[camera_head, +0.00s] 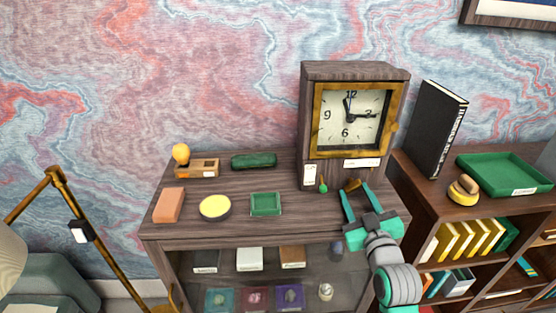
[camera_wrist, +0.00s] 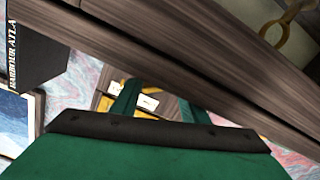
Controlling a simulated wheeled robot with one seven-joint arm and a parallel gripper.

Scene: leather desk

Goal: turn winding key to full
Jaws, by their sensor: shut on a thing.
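The wooden clock (camera_head: 355,75) stands upright at the right end of the cabinet top, its brass-framed glass (camera_head: 316,125) over a white dial. A small brass-coloured piece (camera_head: 352,184), likely the winding key, is low in front of the clock's base. My gripper (camera_head: 357,188) reaches up from the lower right, with its teal fingers on either side of this piece, shut on it. The wrist view shows the fingers (camera_wrist: 158,103) against wood, white labels and yellow bits; the key's shape and angle cannot be made out there.
A small green item (camera_head: 323,187) is left of my gripper. A green tray (camera_head: 265,204), yellow round dish (camera_head: 215,207), orange block (camera_head: 168,205) and dark green case (camera_head: 254,161) lie farther left. A black book (camera_head: 437,128) and larger green tray (camera_head: 505,174) are on the right shelf.

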